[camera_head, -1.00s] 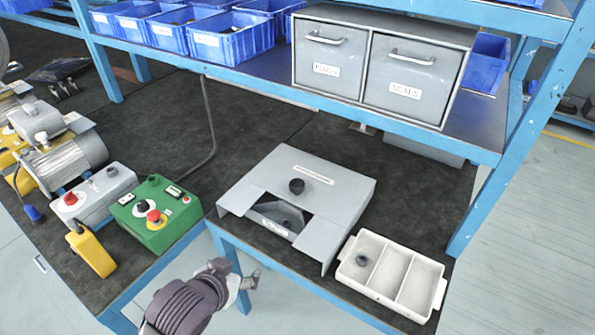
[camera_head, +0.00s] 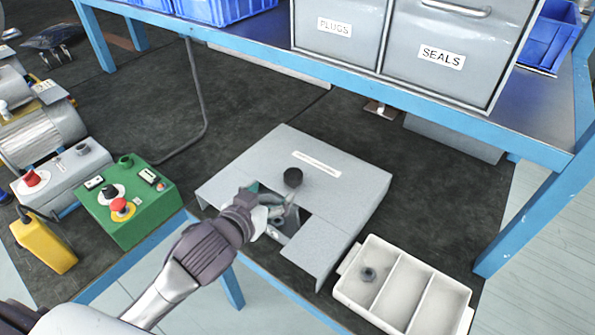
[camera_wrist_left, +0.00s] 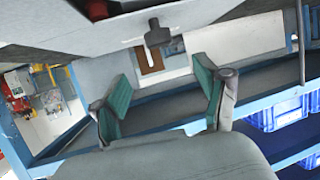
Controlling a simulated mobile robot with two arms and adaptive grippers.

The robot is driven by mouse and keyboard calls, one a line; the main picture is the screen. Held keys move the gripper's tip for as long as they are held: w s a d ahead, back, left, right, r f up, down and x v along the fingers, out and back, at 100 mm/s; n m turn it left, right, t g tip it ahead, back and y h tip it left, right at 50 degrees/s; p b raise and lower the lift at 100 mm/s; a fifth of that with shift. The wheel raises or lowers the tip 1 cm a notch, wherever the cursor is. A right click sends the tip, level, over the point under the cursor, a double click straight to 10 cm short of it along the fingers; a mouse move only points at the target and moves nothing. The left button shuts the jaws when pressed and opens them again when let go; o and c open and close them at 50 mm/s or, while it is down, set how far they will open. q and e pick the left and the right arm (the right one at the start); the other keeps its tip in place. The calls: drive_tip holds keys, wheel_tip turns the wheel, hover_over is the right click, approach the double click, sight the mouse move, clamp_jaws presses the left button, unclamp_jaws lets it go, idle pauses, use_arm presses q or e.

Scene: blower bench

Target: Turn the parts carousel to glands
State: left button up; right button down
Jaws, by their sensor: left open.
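The parts carousel is under a grey box-like cover (camera_head: 335,190) with a cut-out at its front and a dark round knob (camera_head: 292,177) on top. My left gripper (camera_head: 277,213) is at the cut-out, just in front of the knob, and hides most of what shows through it. In the left wrist view its two green-padded fingers (camera_wrist_left: 162,92) are spread with nothing between them. A dark knob-like part (camera_wrist_left: 158,34) shows beyond them against a grey surface. The compartment label at the cut-out cannot be read. My right gripper is not in view.
A white three-compartment tray (camera_head: 393,312) with a dark nut (camera_head: 368,274) stands right of the cover. A green control box (camera_head: 140,222) with a red button stands left. Above are the shelf's grey drawers marked PLUGS (camera_head: 335,40) and SEALS (camera_head: 440,70).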

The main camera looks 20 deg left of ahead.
sight(293, 173)
use_arm(q)
drive_tip(key=x, duration=1.2)
drive_tip(key=shift+w+f, duration=0.2)
drive_tip(key=shift+w, duration=0.15)
clamp_jaws()
